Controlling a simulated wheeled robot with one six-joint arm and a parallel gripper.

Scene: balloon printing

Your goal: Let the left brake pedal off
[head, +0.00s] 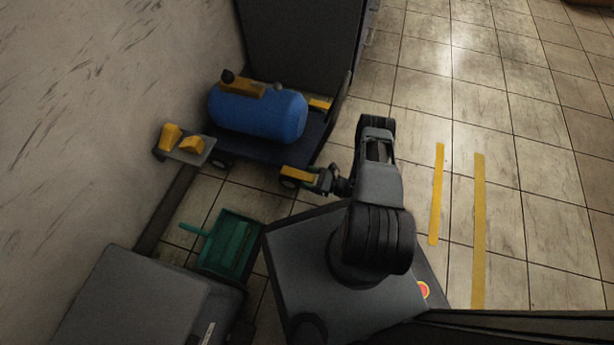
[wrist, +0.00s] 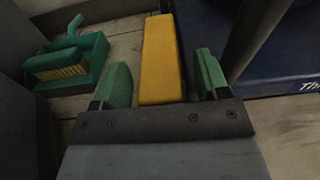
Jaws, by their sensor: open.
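A dark blue cart (head: 240,163) stands by the wall and carries a blue tank (head: 258,115). A yellow brake pedal (head: 295,174) sits at its near corner by a wheel; it looks like the left one. A second yellow pedal (head: 319,104) is at the far corner. My gripper (head: 322,182) is at the near pedal. In the wrist view, my gripper (wrist: 163,64) is open, with green fingers on either side of the yellow pedal (wrist: 160,60). Small gaps show between pedal and fingers. Whether the pedal is pressed cannot be told.
A green dustpan (head: 230,246) lies on the floor left of my base. A grey box (head: 135,300) stands at bottom left. Yellow objects (head: 171,136) sit on a small plate by the wall. A dark cabinet (head: 300,45) stands behind the cart. The tiled floor at right is clear.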

